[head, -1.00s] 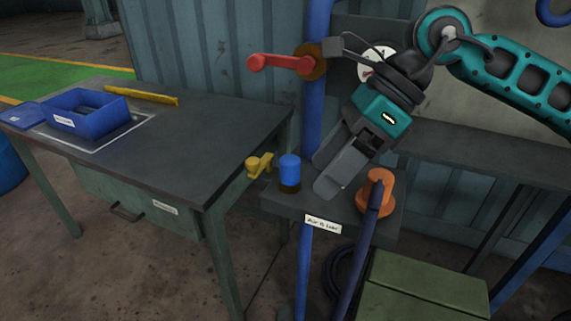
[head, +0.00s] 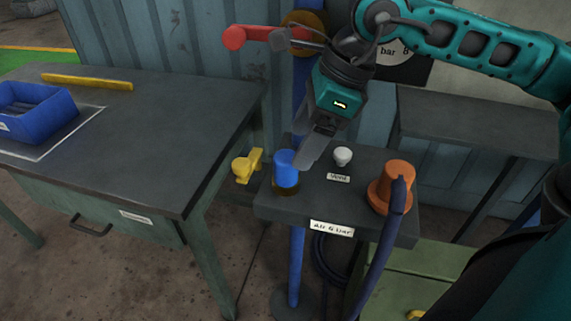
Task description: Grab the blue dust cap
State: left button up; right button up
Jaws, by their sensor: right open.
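The blue dust cap (head: 286,168) sits upright on a brass-coloured fitting on the small dark shelf, in the middle of the head view. My right gripper (head: 308,160) comes down from the upper right, tilted, with its grey fingers close to the right side of the cap. The jaws are open and nothing shows between them. Whether a finger touches the cap I cannot tell. My left gripper is not in view.
A yellow valve handle (head: 245,166) is just left of the cap. A white vent knob (head: 342,156) and an orange fitting with a hose (head: 392,188) stand to the right. A red lever (head: 262,35) is above. A workbench (head: 165,140) with a blue bin (head: 38,118) is at left.

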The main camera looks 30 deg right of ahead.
aim_at(290, 156)
jog(key=x, duration=0.5)
jog(key=shift+a+f, duration=0.15)
jog(key=shift+a, duration=0.35)
jog(key=shift+c, duration=0.2)
jog(key=c, duration=1)
